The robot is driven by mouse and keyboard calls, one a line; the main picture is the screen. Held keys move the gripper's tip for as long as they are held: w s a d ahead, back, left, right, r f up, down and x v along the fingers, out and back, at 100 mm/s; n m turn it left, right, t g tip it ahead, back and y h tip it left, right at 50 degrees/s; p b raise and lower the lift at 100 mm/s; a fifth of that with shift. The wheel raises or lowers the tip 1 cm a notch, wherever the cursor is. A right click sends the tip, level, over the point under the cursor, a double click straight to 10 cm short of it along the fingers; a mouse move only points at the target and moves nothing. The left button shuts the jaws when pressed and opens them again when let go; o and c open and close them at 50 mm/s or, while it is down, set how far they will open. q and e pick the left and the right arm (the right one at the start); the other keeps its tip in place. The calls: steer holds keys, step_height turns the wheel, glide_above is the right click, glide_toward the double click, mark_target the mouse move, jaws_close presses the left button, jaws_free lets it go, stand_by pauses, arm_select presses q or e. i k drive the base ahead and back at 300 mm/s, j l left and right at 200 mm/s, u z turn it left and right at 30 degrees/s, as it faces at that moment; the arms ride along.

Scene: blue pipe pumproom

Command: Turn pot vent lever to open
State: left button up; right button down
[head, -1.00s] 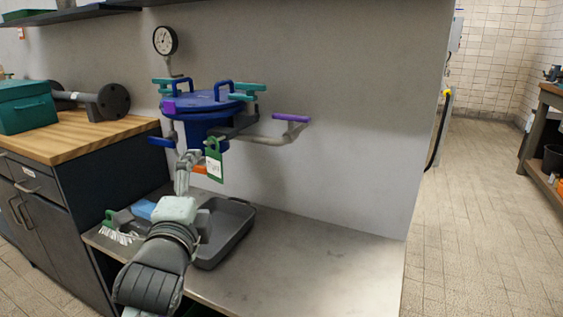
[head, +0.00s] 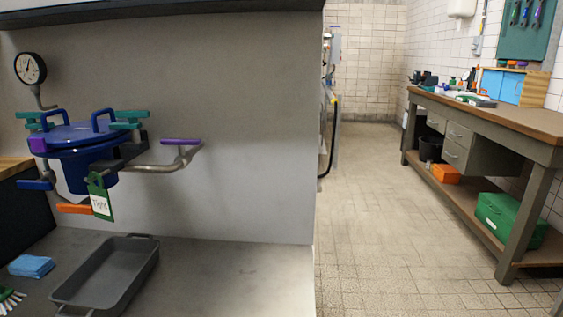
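A blue pot (head: 88,157) with a lid is mounted on the wall at the left of the head view. Teal clamp handles (head: 129,120) sit at its rim, and a purple block (head: 38,146) is on its left side. A bent grey pipe on its right ends in a purple lever handle (head: 180,142). A blue handle (head: 35,185) and an orange handle (head: 75,208) are lower down. A green tag (head: 101,196) reading "Tight" hangs below the pot. Which handle is the vent lever I cannot tell. Neither gripper shows.
A pressure gauge (head: 30,68) stands above the pot. A grey tray (head: 108,276), blue sponge (head: 32,266) and brush (head: 10,298) lie on the bench below. Open tiled floor (head: 390,220) runs right of the wall, beside a workbench (head: 490,115).

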mark_target(43, 184)
steer(key=u, duration=1.35)
